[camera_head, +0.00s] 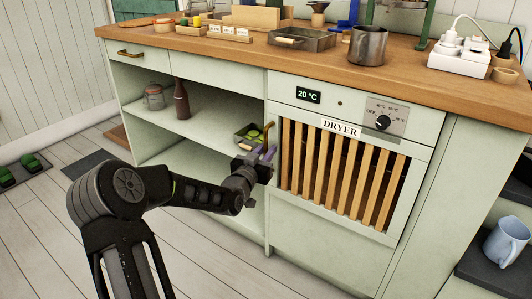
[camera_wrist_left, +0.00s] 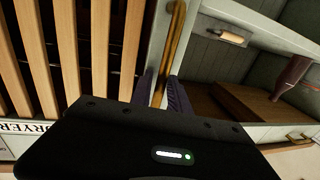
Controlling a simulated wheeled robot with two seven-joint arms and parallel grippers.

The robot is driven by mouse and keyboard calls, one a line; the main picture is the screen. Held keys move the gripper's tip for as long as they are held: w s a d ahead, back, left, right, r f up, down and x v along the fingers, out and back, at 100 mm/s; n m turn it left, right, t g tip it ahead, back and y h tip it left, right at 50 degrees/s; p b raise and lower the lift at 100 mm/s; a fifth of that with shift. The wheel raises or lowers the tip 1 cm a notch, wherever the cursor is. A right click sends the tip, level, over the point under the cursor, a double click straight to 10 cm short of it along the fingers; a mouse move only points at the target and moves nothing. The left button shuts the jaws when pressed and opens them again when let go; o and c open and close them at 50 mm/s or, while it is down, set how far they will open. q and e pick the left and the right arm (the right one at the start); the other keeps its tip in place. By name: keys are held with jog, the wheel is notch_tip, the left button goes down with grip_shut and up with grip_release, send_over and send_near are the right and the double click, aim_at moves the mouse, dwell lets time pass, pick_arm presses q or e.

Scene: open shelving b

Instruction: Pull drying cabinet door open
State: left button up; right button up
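The drying cabinet door (camera_head: 416,181) is a pale green frame with upright wooden slats under a "DRYER" label, and it looks shut. Its brass handle (camera_head: 267,134) stands upright at the door's left edge. It also shows in the left wrist view (camera_wrist_left: 174,40). My left gripper (camera_head: 267,158) is at the lower part of the handle. In the left wrist view its two dark fingers (camera_wrist_left: 162,92) stand apart, one on each side of the handle, with gaps visible, so contact does not show. My right gripper is out of view.
An open shelf left of the door holds a dark bottle (camera_head: 181,102), a glass jar (camera_head: 154,97) and a small tray (camera_head: 249,134). The wooden countertop (camera_head: 240,50) above carries a metal mug (camera_head: 368,46). The floor before the cabinet is clear at right of my arm.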

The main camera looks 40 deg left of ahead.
pick_arm(q)
jog(key=shift+c, duration=0.2)
grip_shut()
dwell(1.1)
